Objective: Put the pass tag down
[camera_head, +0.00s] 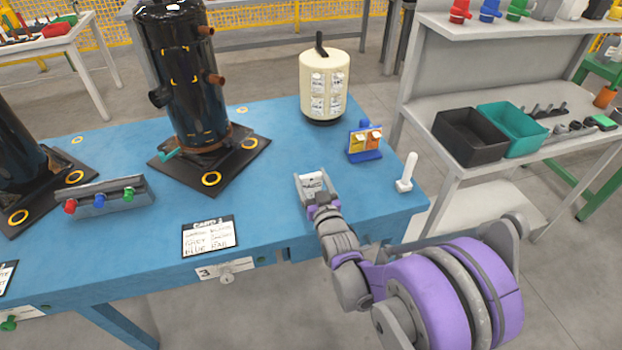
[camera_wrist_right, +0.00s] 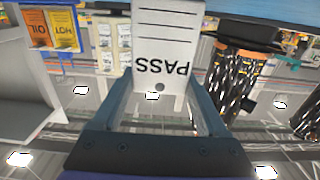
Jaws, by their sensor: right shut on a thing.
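The pass tag (camera_head: 312,181) is a small white card held in my right gripper (camera_head: 311,194), over the front right part of the blue table (camera_head: 275,155). In the right wrist view, the tag (camera_wrist_right: 166,40) shows ruled lines and the word PASS upside down, with a small dark hole near that word. The fingers of my right gripper (camera_wrist_right: 158,92) are shut on its edge. I cannot tell whether the tag touches the tabletop. My left gripper is not in view.
A black compressor (camera_head: 180,90) stands behind left. A cream cylinder with labels (camera_head: 318,62), a blue stand with yellow and orange tags (camera_head: 365,154) and a white upright piece (camera_head: 405,182) are nearby. Bare tabletop lies left of my gripper.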

